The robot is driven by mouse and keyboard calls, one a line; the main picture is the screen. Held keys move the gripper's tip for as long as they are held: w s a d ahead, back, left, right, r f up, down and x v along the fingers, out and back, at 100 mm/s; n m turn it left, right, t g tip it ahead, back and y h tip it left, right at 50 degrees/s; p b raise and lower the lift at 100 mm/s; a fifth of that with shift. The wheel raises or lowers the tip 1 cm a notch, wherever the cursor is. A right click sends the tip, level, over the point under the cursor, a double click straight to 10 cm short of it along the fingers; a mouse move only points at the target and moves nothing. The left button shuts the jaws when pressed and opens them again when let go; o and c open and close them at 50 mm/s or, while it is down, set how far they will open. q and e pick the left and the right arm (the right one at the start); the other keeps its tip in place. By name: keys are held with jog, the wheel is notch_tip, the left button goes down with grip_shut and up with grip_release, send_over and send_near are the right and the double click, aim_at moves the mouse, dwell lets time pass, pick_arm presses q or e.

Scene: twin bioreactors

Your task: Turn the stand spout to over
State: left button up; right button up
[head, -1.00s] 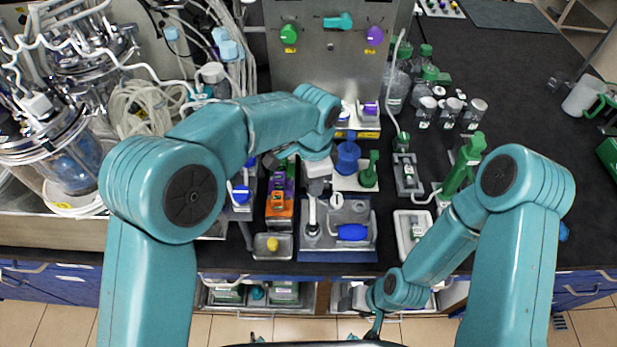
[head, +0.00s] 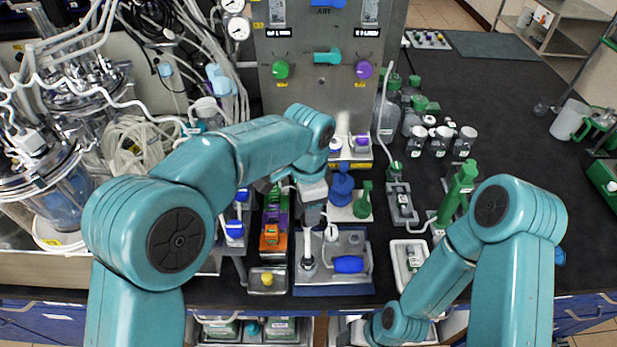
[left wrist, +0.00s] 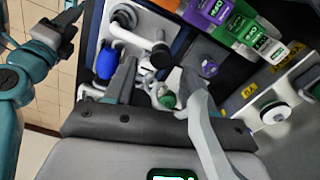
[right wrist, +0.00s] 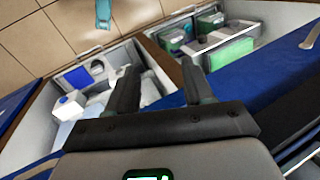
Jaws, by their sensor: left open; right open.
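The stand on the blue-edged tray (head: 333,290) carries a white upright with a spout (head: 308,245). In the left wrist view the white spout (left wrist: 135,38) runs from a dark-ringed round base to a white end near the fingers. A blue bulb (head: 348,265) lies beside it, also in the left wrist view (left wrist: 107,62). My left gripper (head: 313,212) points down above the back of the tray; its open fingers (left wrist: 160,75) are near the spout end. Contact cannot be told. My right gripper (right wrist: 160,70) is open and empty in front of the bench, above open drawers.
A rack with orange, purple and green blocks (head: 272,228) stands left of the tray. A blue flanged part (head: 341,188) and a green one (head: 363,203) stand behind it.

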pick_arm(q)
notch_tip(320, 180, up, 13)
jog(key=shift+r+p, duration=0.2)
jog(key=shift+p, duration=0.2)
jog(key=shift+s, duration=0.15)
